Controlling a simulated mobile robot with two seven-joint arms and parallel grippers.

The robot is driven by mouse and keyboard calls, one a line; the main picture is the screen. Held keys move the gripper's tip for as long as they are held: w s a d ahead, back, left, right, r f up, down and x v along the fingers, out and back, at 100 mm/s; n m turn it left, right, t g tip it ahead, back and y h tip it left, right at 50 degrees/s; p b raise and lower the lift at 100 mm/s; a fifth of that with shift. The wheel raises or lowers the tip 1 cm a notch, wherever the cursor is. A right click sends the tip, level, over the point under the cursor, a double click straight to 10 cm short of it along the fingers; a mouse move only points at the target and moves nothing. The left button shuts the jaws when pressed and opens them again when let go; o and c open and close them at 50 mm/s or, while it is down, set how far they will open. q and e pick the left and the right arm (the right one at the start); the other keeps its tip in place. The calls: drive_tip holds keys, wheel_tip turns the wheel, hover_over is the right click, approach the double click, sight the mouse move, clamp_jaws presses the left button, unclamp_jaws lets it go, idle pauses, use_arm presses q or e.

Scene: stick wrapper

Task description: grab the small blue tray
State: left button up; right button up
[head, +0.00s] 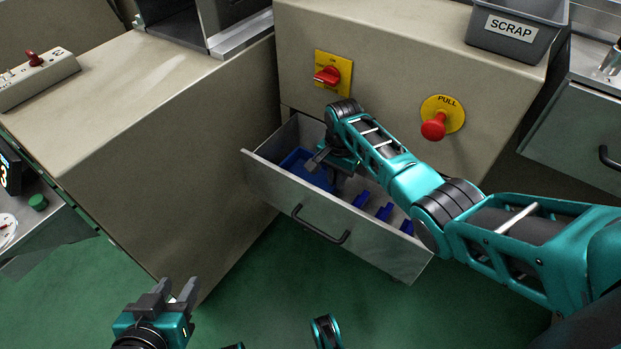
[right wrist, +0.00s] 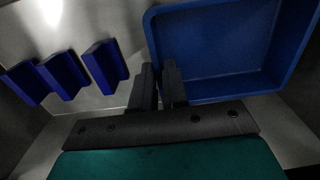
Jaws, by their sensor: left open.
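The small blue tray (head: 304,167) sits in the open drawer, toward its back left end. It fills the upper right of the right wrist view (right wrist: 215,45). My right gripper (head: 327,160) reaches down into the drawer and covers part of the tray. In the right wrist view its fingers (right wrist: 159,82) are close together at the tray's left wall, one on either side of it. I cannot tell whether they press on the wall. My left gripper (head: 172,290) is open and empty, low at the left, away from the drawer.
Several blue blocks (right wrist: 104,66) lie in the drawer beside the tray. The metal drawer front (head: 300,205) has a black handle. Above are a red switch (head: 327,75), a red pull knob (head: 434,126) and a SCRAP bin (head: 511,35). Green floor is clear in front.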

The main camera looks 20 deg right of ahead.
clamp_jaws()
